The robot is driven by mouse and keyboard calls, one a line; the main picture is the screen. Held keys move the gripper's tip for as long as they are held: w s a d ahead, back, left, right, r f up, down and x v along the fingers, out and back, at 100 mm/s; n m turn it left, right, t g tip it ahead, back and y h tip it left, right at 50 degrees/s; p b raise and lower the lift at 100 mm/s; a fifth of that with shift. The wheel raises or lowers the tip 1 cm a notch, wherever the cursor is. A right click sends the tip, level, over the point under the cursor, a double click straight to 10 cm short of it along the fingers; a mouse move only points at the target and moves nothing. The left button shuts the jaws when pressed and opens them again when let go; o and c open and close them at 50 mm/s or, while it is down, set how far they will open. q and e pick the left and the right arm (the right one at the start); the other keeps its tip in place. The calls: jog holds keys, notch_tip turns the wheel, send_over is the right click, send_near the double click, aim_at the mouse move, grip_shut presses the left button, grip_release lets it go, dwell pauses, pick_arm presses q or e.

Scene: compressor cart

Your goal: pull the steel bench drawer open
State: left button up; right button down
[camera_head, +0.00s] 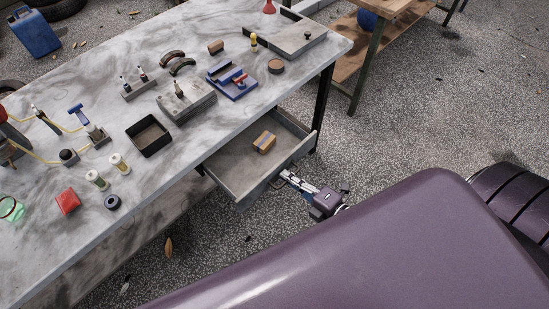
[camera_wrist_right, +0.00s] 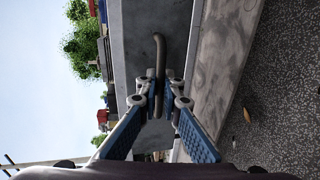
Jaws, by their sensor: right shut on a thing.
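The steel bench drawer (camera_head: 235,172) stands pulled out from under the grey bench top, with a small tan and dark box (camera_head: 264,142) lying inside. My right gripper (camera_head: 285,177) is at the drawer's front, shut on its handle. In the right wrist view the curved bar handle (camera_wrist_right: 159,55) runs down between the two blue-padded fingers (camera_wrist_right: 160,88), against the grey drawer front (camera_wrist_right: 135,45). The drawer's back end is hidden under the bench top. My left gripper is in neither view.
The bench top (camera_head: 60,235) carries a black open tray (camera_head: 148,136), a blue vise-like fixture (camera_head: 232,82), a red block (camera_head: 67,202) and several small parts. A wooden table (camera_head: 385,20) stands behind. Speckled floor (camera_head: 440,110) is open to the right.

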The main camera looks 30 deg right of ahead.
jog(key=shift+f+v, duration=0.2)
jog(key=shift+v, duration=0.65)
jog(key=shift+f+v, duration=0.15)
jog(key=shift+v, duration=0.7)
jog(key=shift+s, duration=0.1)
jog(key=c, duration=2.4)
grip_release()
jog(key=v, duration=1.2)
